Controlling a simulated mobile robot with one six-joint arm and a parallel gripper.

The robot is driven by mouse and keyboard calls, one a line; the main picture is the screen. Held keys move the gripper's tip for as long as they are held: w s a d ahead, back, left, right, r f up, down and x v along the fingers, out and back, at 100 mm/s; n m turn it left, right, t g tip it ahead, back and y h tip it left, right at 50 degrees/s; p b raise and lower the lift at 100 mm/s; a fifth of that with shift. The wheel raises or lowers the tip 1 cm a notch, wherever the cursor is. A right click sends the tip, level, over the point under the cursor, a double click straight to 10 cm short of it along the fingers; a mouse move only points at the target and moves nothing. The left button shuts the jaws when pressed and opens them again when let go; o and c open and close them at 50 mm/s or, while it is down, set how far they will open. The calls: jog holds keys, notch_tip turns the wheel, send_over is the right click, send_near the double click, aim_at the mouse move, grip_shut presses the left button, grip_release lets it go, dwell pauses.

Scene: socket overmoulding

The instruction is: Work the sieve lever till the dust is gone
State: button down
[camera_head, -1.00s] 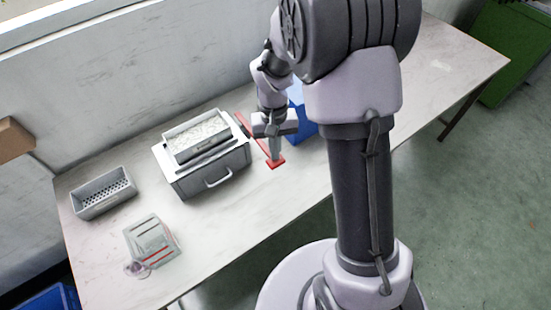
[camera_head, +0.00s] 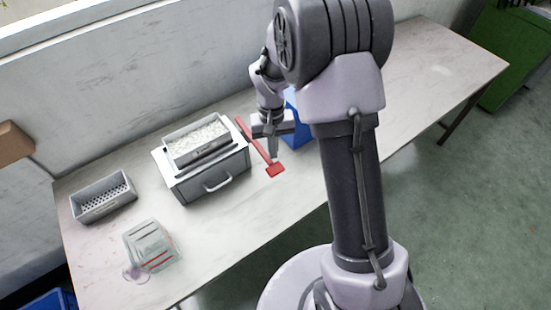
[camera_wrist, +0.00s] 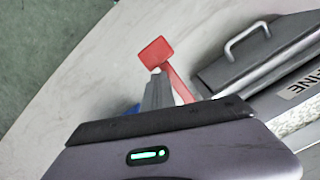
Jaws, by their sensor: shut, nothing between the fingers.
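The sieve lever is a red bar (camera_head: 258,144) with a flat red paddle (camera_head: 275,170) at its near end, on the right side of the grey sieve box (camera_head: 217,183). In the wrist view the paddle (camera_wrist: 154,52) is just beyond my fingertips. My gripper (camera_head: 273,157) is shut and empty, close beside the lever near its paddle; I cannot tell if it touches. Its closed fingers (camera_wrist: 157,80) also show in the wrist view. The sieve tray (camera_head: 172,154) sits on the box and holds white granules (camera_head: 200,138). Dust cannot be made out at this size.
A grey perforated bin (camera_head: 101,207) stands at the left of the table (camera_head: 235,233). A clear container with red marks (camera_head: 150,246) stands near the front left edge. A blue bin (camera_head: 298,128) is behind my gripper. The table's right part is clear.

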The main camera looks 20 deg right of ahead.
notch_tip(320, 180, up, 17)
jog(key=w+p, duration=0.1)
jog(key=p, duration=0.6)
jog(key=shift+w+r, duration=0.15)
jog(key=shift+w, duration=0.2)
jog(key=shift+d, duration=0.1)
dwell(0.7)
